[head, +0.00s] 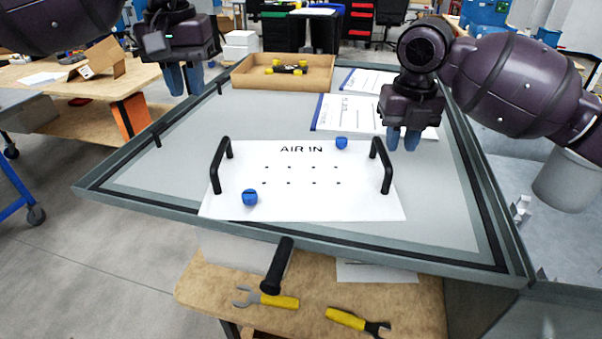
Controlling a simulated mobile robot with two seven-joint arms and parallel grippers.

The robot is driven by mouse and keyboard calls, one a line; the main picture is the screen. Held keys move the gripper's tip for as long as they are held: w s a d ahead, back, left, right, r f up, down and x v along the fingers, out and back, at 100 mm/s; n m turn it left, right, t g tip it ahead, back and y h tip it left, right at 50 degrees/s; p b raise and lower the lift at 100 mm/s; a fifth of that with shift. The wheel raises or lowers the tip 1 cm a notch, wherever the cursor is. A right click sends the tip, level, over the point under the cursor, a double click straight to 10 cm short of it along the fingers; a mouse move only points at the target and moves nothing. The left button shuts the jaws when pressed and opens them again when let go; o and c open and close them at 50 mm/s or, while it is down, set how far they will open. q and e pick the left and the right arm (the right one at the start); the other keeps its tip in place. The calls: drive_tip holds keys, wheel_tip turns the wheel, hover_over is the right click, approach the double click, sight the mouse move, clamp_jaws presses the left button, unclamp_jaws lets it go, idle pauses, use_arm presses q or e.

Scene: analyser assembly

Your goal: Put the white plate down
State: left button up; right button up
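The white plate (300,203) lies flat on the grey table top, near its front edge. It reads "AIR IN" and has rows of small holes. A black handle stands at its left side (217,166) and another at its right side (384,165). One blue knob (250,198) is at the plate's front left and another blue knob (341,143) at its back right. My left gripper (184,82) is above the table's left back part, apart from the plate. My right gripper (403,139) is above and right of the right handle, also apart. Their blue fingers look close together, with nothing visible between them.
A cardboard tray (283,73) with a black and yellow part sits at the table's back. White sheets (345,113) lie behind the plate. A raised rim edges the grey table (440,215). Below its front, a wooden shelf holds yellow-handled tools (345,318).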

wheel_tip(320, 180, up, 11)
drive_tip(key=shift+s, duration=0.25)
drive_tip(key=shift+f, duration=0.15)
idle(0.4)
